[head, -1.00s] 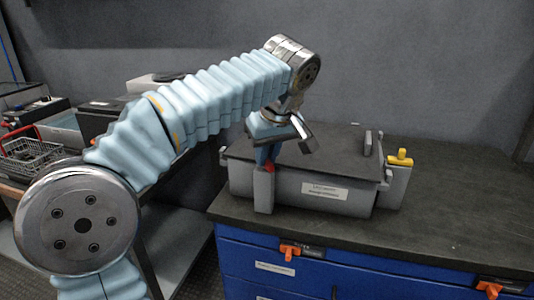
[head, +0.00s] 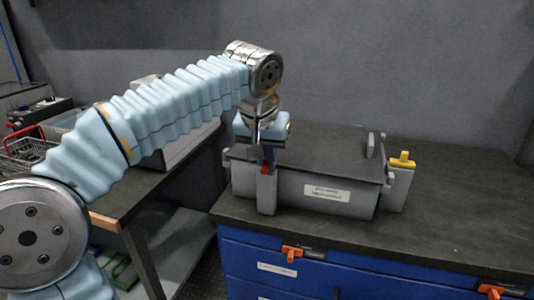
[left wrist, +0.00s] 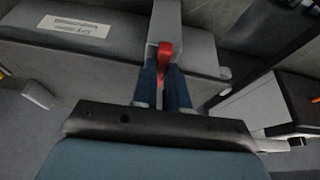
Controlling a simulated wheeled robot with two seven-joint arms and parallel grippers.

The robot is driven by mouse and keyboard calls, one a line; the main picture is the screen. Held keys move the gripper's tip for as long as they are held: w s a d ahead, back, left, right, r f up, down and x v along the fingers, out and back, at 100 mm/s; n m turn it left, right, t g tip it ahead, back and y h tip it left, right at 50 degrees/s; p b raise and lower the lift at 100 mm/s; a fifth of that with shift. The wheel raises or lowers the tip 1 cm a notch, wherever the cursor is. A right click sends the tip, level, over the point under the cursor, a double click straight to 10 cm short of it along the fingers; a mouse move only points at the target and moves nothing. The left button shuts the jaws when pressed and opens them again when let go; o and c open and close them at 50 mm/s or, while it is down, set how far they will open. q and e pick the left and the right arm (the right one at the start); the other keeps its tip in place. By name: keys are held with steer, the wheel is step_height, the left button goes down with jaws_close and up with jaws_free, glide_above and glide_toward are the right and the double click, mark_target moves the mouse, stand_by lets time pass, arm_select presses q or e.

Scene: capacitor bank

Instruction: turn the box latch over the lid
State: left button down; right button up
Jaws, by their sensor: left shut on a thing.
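A grey box (head: 300,190) with a flat dark lid (head: 318,150) sits on the worktop. The lid lies on the box. A red latch (head: 265,170) sits at the top of a grey post (head: 266,195) at the box's front left. In the left wrist view the red latch (left wrist: 166,60) stands between my blue fingertips. My left gripper (head: 266,160) is shut on it, pointing down from above; its fingers hide part of the latch. I cannot tell whether the latch reaches over the lid. My right gripper is not in view.
A yellow handle (head: 402,160) on a grey post stands at the box's right end. A small upright block (head: 370,145) stands on the lid. Blue drawers with orange latches (head: 292,254) lie below the worktop (head: 470,215). The worktop right of the box is clear.

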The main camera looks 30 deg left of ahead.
arm_select(q)
steer(key=shift+m, duration=0.3)
steer(key=c, duration=1.1)
jaws_free()
steer(key=shift+c, duration=0.2)
steer(key=v, duration=1.3)
steer(key=shift+s+r+p, duration=0.15)
steer(key=shift+r+p, duration=0.15)
steer(key=shift+r, duration=0.05)
steer(key=shift+a, duration=0.1)
